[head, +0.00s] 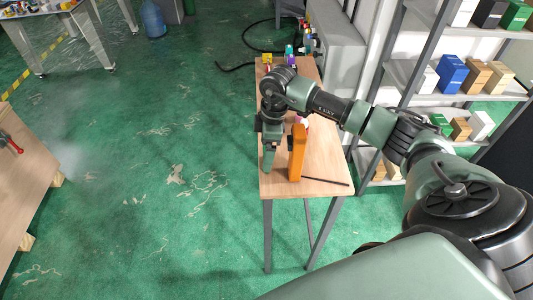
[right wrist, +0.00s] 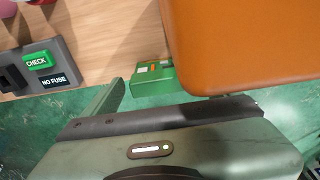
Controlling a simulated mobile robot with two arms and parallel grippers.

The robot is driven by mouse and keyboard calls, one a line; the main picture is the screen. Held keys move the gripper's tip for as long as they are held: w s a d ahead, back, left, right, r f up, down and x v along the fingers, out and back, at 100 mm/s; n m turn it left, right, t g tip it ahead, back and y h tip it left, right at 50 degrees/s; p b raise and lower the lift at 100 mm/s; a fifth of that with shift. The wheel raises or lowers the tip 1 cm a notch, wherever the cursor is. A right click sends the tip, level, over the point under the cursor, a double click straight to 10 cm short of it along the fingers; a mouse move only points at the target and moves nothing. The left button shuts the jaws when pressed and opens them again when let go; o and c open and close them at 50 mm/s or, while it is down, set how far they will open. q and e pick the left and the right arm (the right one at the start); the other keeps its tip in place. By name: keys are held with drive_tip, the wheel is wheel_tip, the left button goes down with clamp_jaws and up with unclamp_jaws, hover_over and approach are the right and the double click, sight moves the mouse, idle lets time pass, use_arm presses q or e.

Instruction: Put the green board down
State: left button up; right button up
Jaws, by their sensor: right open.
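The green board (right wrist: 152,79) shows in the right wrist view as a small bright green block with pale and orange marks, at the near edge of the wooden table (right wrist: 110,40). I cannot tell whether it lies flat on the top. My right gripper (head: 268,158) is over the left side of the table's near half in the head view, pointing down. It is open, with one finger to the left of the board in the wrist view; the other finger is not clear. In the head view the board is not discernible. My left gripper is out of view.
An orange panel (head: 297,152) stands right beside my right gripper and fills the wrist view's upper right. A grey fixture (right wrist: 48,62) with CHECK and NO FUSE labels is at left there. A dark rod (head: 325,181) lies near the table's front edge. Shelves (head: 440,80) stand right.

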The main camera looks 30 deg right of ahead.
drive_tip(key=shift+r, duration=0.1)
drive_tip(key=c, duration=1.6)
